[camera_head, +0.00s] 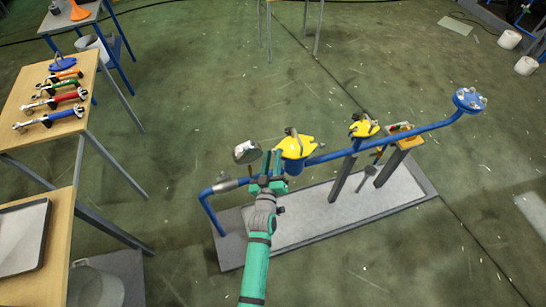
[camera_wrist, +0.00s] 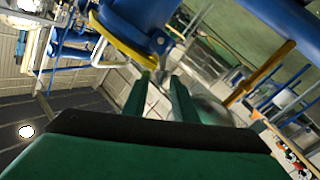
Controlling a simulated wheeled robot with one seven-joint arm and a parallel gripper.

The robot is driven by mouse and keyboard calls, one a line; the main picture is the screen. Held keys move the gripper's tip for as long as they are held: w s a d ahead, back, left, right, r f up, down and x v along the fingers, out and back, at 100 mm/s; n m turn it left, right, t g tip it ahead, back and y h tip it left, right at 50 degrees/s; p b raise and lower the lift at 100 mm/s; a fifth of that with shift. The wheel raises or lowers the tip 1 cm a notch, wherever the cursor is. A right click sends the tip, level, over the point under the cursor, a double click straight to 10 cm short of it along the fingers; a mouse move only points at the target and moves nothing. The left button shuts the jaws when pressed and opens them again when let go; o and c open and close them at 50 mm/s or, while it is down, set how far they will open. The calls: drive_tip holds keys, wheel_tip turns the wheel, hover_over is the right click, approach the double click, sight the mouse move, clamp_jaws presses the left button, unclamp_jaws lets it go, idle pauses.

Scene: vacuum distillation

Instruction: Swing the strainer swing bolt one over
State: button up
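The strainer is a blue body with a yellow lid (camera_head: 297,147) on the blue pipe in the head view. Small grey bolt hardware (camera_head: 290,131) shows at the lid's rear edge; which piece is swing bolt one I cannot tell. My gripper (camera_head: 272,162) is just left of the strainer, close to it. In the wrist view the strainer's blue body and yellow rim (camera_wrist: 126,49) lie beyond the fingertips. My gripper (camera_wrist: 160,79) has its two green fingers apart, with nothing clearly held between them. Contact with a bolt cannot be made out.
A round gauge (camera_head: 246,151) stands just left of my gripper. A second yellow-lidded fitting (camera_head: 363,128) and a blue end flange (camera_head: 469,99) are farther right on the pipe (camera_head: 420,129). A wooden table (camera_head: 22,104) with several tools is at left.

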clamp_jaws()
drive_tip(key=shift+w+d+r+m+g+y, duration=0.2)
drive_tip(key=shift+d+m+g, duration=0.25)
drive_tip(key=shift+m, duration=0.4)
drive_tip(key=shift+w+d+r+m+g+y, duration=0.15)
drive_tip(key=shift+d+r+m+g+y, duration=0.3)
drive_tip(key=shift+m, duration=0.35)
drive_tip(key=shift+w+d+r+m+g+y, duration=0.15)
drive_tip(key=shift+d+m+g, duration=0.15)
drive_tip(key=shift+d+m, duration=0.4)
drive_tip(key=shift+a, duration=0.1)
drive_tip(key=shift+o, duration=0.6)
unclamp_jaws()
drive_tip(key=shift+f, duration=0.1)
drive_tip(key=shift+s, duration=0.1)
drive_tip(key=v, duration=1)
drive_tip(key=shift+s, duration=0.35)
